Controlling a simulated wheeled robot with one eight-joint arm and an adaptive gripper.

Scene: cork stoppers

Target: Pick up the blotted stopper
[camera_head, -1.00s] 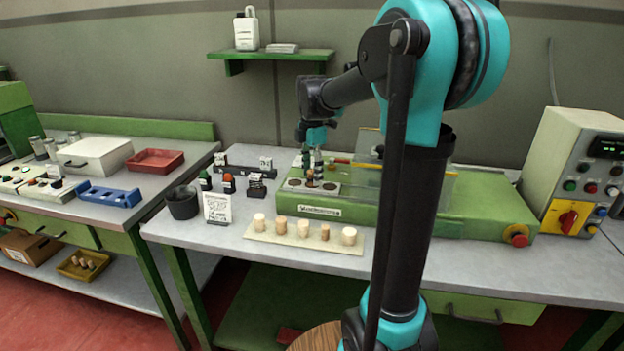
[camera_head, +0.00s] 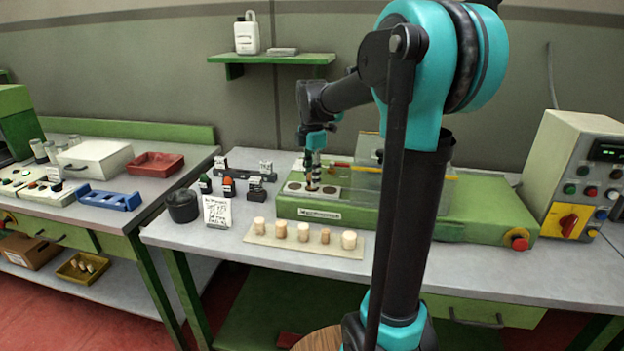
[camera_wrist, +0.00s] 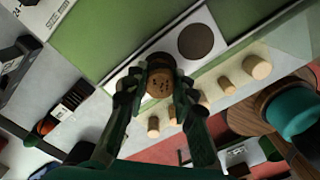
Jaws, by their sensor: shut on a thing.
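In the wrist view, the blotted stopper (camera_wrist: 160,84) is a light-brown cork with dark specks on its end face. My gripper (camera_wrist: 158,92) is shut on it, a dark finger on each side. In the head view, my gripper (camera_head: 313,182) points down over the pale plate (camera_head: 351,196) at the left end of the green machine. The stopper is too small there to make out clearly. I cannot tell whether it touches the plate.
Several plain stoppers (camera_head: 303,231) stand on a light board (camera_head: 262,242) in front of the machine. A dark pot (camera_head: 183,206), a written card (camera_head: 217,211) and small bottles (camera_head: 228,187) are to the left. A clear guard (camera_head: 367,180) stands close right of my gripper.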

